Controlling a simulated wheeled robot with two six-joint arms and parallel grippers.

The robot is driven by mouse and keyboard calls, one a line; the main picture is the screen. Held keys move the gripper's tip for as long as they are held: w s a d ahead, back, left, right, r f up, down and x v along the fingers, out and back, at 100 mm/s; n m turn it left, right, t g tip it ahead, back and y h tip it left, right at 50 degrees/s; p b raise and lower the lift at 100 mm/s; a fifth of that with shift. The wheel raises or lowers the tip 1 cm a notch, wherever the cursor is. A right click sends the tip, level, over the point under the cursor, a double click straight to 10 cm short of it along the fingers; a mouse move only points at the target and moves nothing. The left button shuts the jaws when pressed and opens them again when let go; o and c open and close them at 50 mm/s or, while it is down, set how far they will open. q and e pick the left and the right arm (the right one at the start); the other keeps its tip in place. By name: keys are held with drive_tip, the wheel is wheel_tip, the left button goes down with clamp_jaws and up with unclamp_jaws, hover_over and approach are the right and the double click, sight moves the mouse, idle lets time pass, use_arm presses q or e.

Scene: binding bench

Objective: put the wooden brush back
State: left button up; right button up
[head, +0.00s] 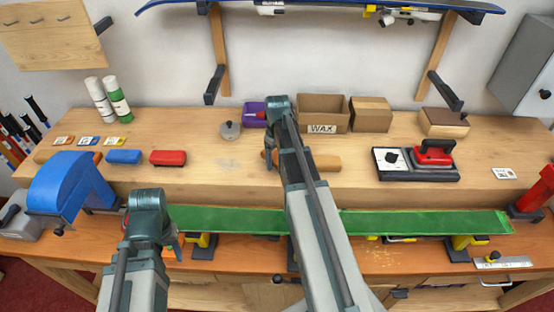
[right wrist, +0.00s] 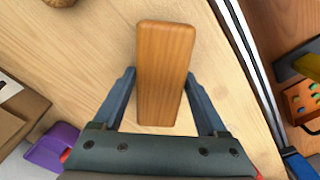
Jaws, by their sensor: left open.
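The wooden brush (right wrist: 166,72) shows in the right wrist view as a plain orange-brown block with rounded corners. In the head view it (head: 325,162) is near the front of the raised bench, partly hidden behind my right arm. My right gripper (right wrist: 161,72) has a fingertip against each long side of it, shut on it. Whether the brush rests on the bench or is just above it is unclear. Its bristles are not visible. My left gripper (head: 150,243) is open and low at the left, in front of the green ski; its fingers are mostly hidden.
A green ski (head: 430,222) lies along the lower bench. On the raised bench are a purple bin (head: 254,114), a WAX box (head: 322,112), a red iron (head: 434,152) and wax blocks (head: 168,158). A blue arched object (head: 68,182) stands left. Bare wood lies left of the brush.

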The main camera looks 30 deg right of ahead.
sight(277, 157)
drive_tip(key=shift+o, duration=1.1)
wheel_tip(277, 157, up, 12)
drive_tip(key=p, duration=1.2)
drive_tip(key=shift+r, duration=0.2)
drive_tip(key=shift+s, duration=0.1)
drive_tip(key=s+a, duration=0.5)
drive_tip(key=a, duration=0.5)
drive_tip(key=s+a, duration=0.6)
drive_tip(key=a, duration=0.4)
drive_tip(key=s+a+h, duration=0.1)
drive_tip(key=s+a, duration=0.4)
drive_tip(key=a, duration=0.5)
drive_tip(key=shift+s+a+n, duration=0.25)
drive_tip(key=shift+n, duration=0.15)
